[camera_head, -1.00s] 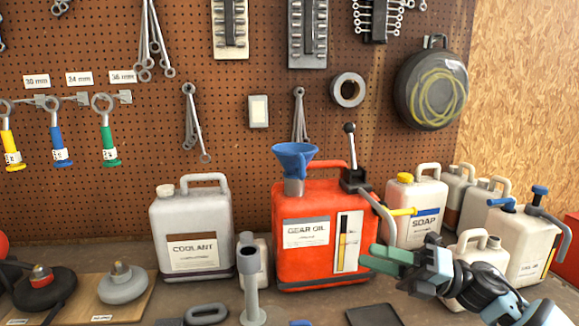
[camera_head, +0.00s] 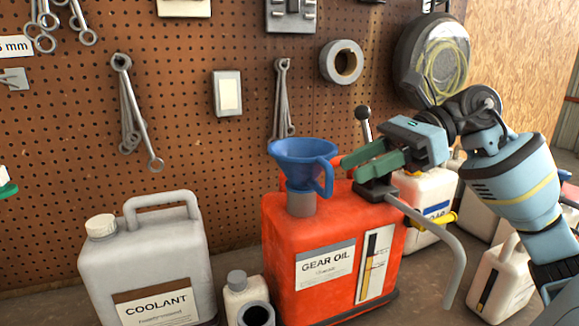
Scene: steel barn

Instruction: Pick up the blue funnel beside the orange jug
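The blue funnel (camera_head: 300,150) stands upright in the grey neck (camera_head: 301,203) on top of the orange jug labelled GEAR OIL (camera_head: 290,245), not beside it. Its wide mouth faces up, and a blue handle loop hangs on its right side. My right gripper (camera_head: 351,168) is just right of the funnel, at about the height of its handle. Its green fingers point left toward the handle, apart from each other with nothing seen between them. A small gap shows between the fingertips and the handle. My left gripper is not in view.
A black pump with a lever (camera_head: 364,125) and a bent grey spout (camera_head: 440,240) stands on the jug's right side, close under my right gripper. A grey COOLANT jug (camera_head: 150,255) is at left. White containers (camera_head: 428,190) stand behind at right. A pegboard (camera_head: 200,100) backs the bench.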

